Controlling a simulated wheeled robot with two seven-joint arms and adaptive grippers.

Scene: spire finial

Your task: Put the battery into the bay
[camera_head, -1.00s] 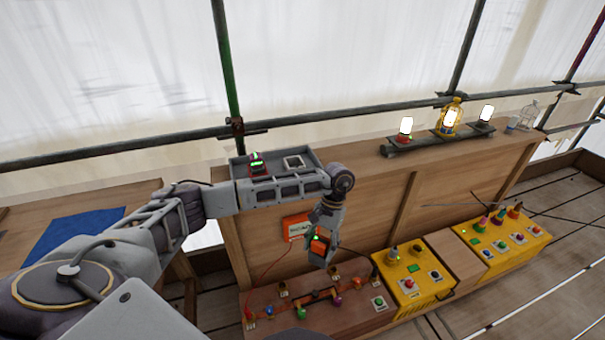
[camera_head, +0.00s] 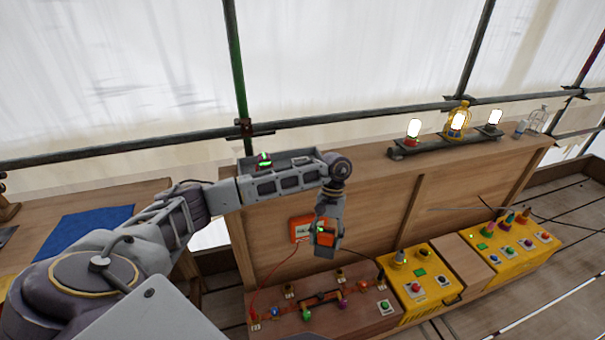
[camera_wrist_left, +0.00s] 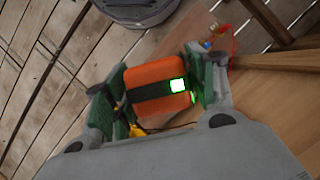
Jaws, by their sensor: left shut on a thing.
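The battery (camera_head: 325,236) is an orange block with a dark band and a lit green square. My left gripper (camera_head: 326,243) is shut on it and holds it in the air in front of the wooden panel, above the wooden console. In the left wrist view the battery (camera_wrist_left: 158,86) sits between the green-padded fingers, its green light toward the right finger. I cannot tell for sure which recess is the bay; a dark slotted fixture with orange parts (camera_head: 322,298) lies on the console below the gripper. My right gripper is not in view.
An orange box (camera_head: 301,229) with a red wire is on the panel. Yellow control boxes (camera_head: 419,279) stand right of the wooden console (camera_head: 268,321). A grey tray (camera_head: 303,155) with a green-lit item is behind my left arm. Lamps (camera_head: 457,121) stand on the ledge.

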